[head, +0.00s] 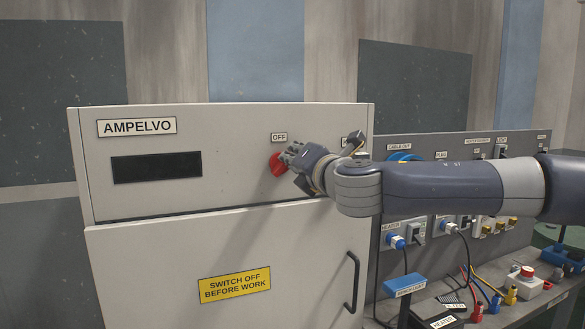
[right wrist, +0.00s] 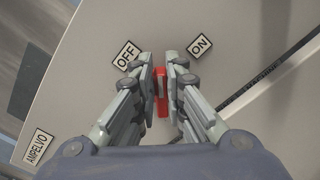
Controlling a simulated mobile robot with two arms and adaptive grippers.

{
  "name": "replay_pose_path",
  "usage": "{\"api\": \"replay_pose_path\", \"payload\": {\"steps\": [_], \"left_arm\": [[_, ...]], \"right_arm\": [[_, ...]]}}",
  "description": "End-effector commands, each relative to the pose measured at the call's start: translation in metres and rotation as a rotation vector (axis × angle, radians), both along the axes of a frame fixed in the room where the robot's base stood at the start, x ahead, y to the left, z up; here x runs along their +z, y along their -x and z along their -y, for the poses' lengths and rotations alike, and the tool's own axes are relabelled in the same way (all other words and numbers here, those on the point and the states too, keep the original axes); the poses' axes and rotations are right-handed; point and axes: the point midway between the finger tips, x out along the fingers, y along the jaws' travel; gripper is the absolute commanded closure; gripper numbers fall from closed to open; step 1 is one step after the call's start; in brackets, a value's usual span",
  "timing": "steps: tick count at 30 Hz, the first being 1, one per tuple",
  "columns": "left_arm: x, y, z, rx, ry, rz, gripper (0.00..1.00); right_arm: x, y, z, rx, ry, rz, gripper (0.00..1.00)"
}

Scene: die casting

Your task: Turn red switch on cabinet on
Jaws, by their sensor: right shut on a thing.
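The red switch (head: 277,163) is on the upper front panel of the light grey cabinet (head: 230,145), below and slightly left of the OFF label (head: 279,137). My right gripper (head: 288,156) reaches in from the right and is shut on the switch. In the right wrist view, the red handle (right wrist: 161,100) lies between the two fingers of my right gripper (right wrist: 162,84). The OFF label (right wrist: 127,55) is at its upper left and the ON label (right wrist: 200,45) at its upper right. In the head view, my wrist mostly hides the ON label. My left gripper is not in view.
The cabinet door below has a yellow "SWITCH OFF BEFORE WORK" sign (head: 234,285) and a dark vertical handle (head: 352,282). On the right is a grey socket panel (head: 465,143) above a bench with plugs, cables and a blue block (head: 405,285).

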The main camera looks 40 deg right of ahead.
Motion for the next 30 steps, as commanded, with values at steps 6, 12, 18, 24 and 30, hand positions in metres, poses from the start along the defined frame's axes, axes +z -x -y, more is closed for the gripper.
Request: {"api": "replay_pose_path", "payload": {"steps": [6,12,18,24,30], "left_arm": [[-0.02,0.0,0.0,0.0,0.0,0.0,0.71],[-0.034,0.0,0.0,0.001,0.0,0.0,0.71],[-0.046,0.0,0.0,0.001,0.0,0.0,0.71],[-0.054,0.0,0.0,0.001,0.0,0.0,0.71],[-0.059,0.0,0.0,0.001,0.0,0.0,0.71]], "right_arm": [[-0.009,0.001,0.004,0.0,-0.202,0.049,1.0],[-0.013,0.001,0.006,0.001,-0.385,0.092,1.0],[-0.016,0.002,0.007,-0.001,-0.548,0.131,1.0],[-0.019,0.002,0.007,0.0,-0.669,0.16,1.0],[-0.02,0.002,0.008,-0.001,-0.745,0.177,1.0]]}}
